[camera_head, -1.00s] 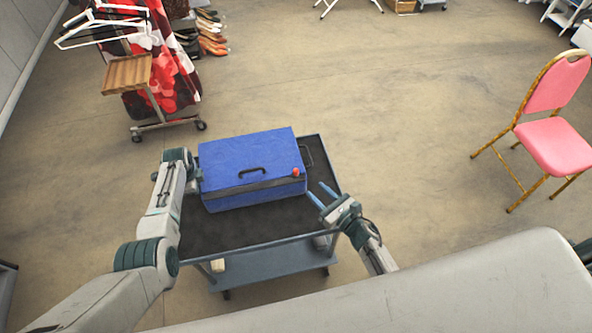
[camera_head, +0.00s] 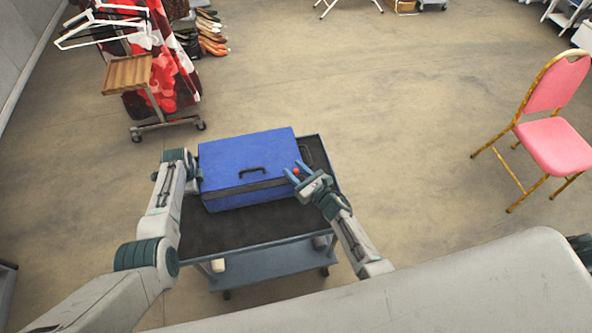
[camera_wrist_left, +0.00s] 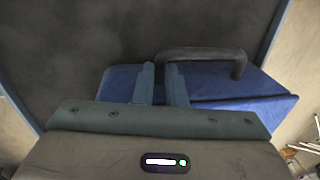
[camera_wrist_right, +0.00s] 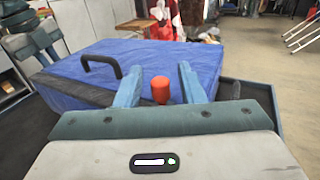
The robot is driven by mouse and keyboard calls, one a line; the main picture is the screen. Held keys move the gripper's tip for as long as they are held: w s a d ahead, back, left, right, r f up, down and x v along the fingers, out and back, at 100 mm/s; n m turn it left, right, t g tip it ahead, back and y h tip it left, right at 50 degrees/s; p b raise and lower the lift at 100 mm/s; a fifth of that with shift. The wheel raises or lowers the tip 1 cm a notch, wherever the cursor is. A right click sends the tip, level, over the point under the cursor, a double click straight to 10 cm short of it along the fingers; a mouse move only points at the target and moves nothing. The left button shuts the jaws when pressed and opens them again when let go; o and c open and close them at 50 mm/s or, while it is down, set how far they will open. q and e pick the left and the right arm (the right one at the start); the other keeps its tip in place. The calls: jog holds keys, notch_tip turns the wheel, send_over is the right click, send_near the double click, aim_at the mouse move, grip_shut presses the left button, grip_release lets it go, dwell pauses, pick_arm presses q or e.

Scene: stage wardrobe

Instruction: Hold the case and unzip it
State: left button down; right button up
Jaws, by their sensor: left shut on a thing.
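A red zipper pull (camera_wrist_right: 160,90) sits at the case's right end. My right gripper (camera_head: 298,169) is open, with the red pull between its two fingers in the right wrist view; contact cannot be made out. My left gripper (camera_wrist_left: 160,85) is shut at the case's left end, where the case also shows in the left wrist view (camera_wrist_left: 220,90). In the head view the left fingertips are hard to see.
The cart (camera_head: 240,230) has a dark top with bare room in front of the case. A pink chair (camera_head: 553,145) stands at the right. A clothes rack (camera_head: 165,125) with hangers stands at the back left. The floor between is clear.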

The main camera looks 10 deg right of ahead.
aim_at(269, 183)
grip_shut()
jog(key=a, duration=0.9)
grip_release()
jog(key=v, duration=1.2)
